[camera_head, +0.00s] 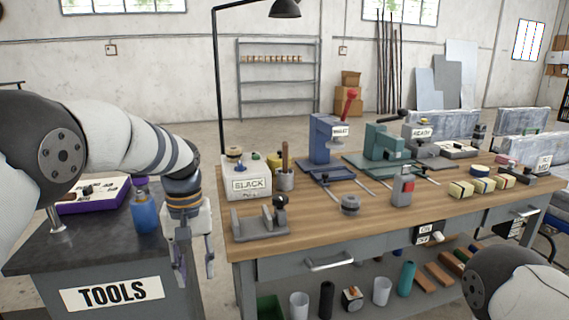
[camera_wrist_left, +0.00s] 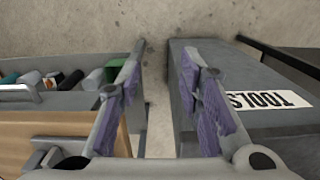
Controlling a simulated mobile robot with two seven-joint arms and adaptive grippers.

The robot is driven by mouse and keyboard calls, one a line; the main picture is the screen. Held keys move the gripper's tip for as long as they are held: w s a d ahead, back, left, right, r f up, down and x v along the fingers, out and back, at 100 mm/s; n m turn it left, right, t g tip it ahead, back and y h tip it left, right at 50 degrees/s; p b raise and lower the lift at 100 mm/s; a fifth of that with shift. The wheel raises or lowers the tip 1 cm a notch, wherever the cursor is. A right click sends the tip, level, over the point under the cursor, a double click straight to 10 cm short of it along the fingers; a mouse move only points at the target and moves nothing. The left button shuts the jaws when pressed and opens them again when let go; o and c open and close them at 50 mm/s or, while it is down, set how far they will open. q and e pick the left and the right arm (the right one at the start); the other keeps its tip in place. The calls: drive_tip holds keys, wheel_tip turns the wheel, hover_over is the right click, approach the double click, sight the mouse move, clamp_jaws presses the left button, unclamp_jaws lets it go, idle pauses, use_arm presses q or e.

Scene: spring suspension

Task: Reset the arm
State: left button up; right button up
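My left gripper (camera_head: 193,268) hangs down in the gap between the dark tools cabinet and the wooden workbench in the head view. In the left wrist view the left gripper (camera_wrist_left: 163,100) has its two purple-padded fingers spread wide apart. Bare floor shows between them, so it is open and empty. Part of my right arm (camera_head: 515,285) shows at the lower right of the head view. Its gripper is out of view.
The tools cabinet (camera_head: 38,255) stands left with a blue bottle (camera_head: 145,212).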

use_arm(q)
drive_tip(key=s+a+f+m+g, duration=0.1)
drive_tip(key=s+a+f, duration=0.1)
drive_tip(key=s+f, duration=0.8)
drive_tip(key=s+a+f, duration=0.2)
drive_tip(key=s+f, duration=0.6)
drive_tip(key=f, duration=0.5)
drive_tip(key=s+f+m, duration=0.1)
drive_tip(key=s, duration=2.7)
drive_tip(key=shift+s+a+m+g, duration=0.15)
drive_tip(key=shift+a+m+g, duration=0.15)
drive_tip(key=shift+a+g, duration=0.15)
